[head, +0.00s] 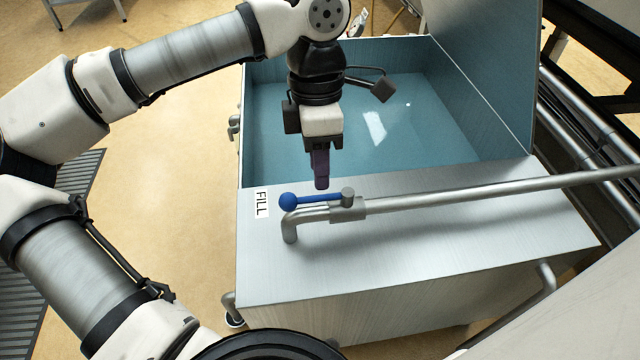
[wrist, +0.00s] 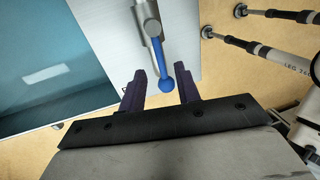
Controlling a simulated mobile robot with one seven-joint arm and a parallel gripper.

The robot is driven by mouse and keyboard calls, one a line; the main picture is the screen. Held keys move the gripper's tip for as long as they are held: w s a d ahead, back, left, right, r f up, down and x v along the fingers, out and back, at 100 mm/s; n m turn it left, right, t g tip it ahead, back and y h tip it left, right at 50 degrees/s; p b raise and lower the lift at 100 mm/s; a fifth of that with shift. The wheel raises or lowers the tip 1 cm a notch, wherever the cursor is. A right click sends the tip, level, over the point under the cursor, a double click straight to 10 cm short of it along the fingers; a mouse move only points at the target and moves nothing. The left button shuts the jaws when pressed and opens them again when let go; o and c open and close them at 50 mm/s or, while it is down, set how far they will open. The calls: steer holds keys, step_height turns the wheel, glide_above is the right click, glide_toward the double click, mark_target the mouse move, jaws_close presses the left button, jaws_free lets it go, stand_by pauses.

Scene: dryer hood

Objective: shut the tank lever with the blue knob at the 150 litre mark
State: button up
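The lever (head: 318,197) is a blue bar with a round blue knob (head: 288,201) at its left end, joined to a grey pipe valve (head: 348,207) on the tank's front ledge. The tank (head: 440,250) is open and holds blue-green water (head: 400,125). No litre marks can be made out. My gripper (head: 321,184) points down close to the lever, right of the knob in the head view. In the wrist view my gripper (wrist: 161,90) is open and empty, and the knob (wrist: 165,86) appears between its purple fingers. Touch cannot be told.
A FILL label (head: 262,203) lies left of the knob. A grey pipe (head: 470,193) runs right from the valve over the ledge. The tank's raised lid (head: 485,65) stands at the back right. Dark machinery and rails (head: 590,120) are at the right. Open floor (head: 165,170) lies left.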

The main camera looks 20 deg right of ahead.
mark_target(313, 199)
steer(key=shift+s+a+f, duration=0.1)
steer(key=shift+s+f, duration=0.1)
steer(key=shift+f, duration=0.8)
steer(key=shift+s+f, duration=0.2)
steer(key=shift+f, duration=0.8)
steer(key=shift+c, duration=0.4)
jaws_close()
